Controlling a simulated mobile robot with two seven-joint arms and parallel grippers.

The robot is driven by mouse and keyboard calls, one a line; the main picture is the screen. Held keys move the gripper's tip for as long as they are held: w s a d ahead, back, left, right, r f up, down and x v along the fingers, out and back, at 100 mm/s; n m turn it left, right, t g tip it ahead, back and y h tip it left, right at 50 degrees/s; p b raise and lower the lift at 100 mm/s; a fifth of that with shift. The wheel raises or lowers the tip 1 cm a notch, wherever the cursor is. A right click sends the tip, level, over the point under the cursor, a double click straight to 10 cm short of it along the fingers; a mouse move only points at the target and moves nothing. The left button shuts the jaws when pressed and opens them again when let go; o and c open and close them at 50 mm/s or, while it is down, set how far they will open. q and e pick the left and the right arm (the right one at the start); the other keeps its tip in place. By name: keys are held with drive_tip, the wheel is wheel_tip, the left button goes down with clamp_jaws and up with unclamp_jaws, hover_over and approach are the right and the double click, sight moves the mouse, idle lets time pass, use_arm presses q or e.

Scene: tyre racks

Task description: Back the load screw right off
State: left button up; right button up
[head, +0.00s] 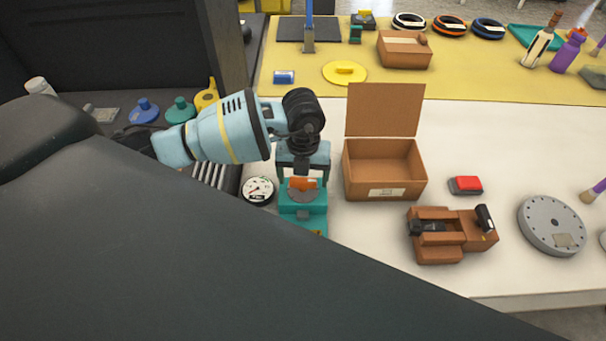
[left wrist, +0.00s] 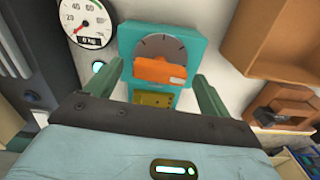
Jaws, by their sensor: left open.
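A teal load fixture (head: 303,211) stands on the white bench. On it, a grey dial disc (left wrist: 160,45) with tick marks carries an orange load-screw handle (left wrist: 160,71), which also shows in the head view (head: 303,184). My left gripper (head: 303,178) points down over the fixture, open. In the left wrist view its green fingers (left wrist: 158,72) stand to either side of the handle, with gaps; I cannot tell whether they reach its height. My right gripper is not in view.
An open brown box (head: 385,185) stands close right of the fixture. A brown clamp-like block (head: 452,235), a red-topped block (head: 466,186) and a grey disc (head: 552,225) lie farther right. A dark upright post (head: 222,45) stands left.

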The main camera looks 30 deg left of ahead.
sight(303, 180)
use_arm(q)
wheel_tip(303, 180, up, 8)
drive_tip(key=shift+f, duration=0.1)
idle(0.4)
idle(0.4)
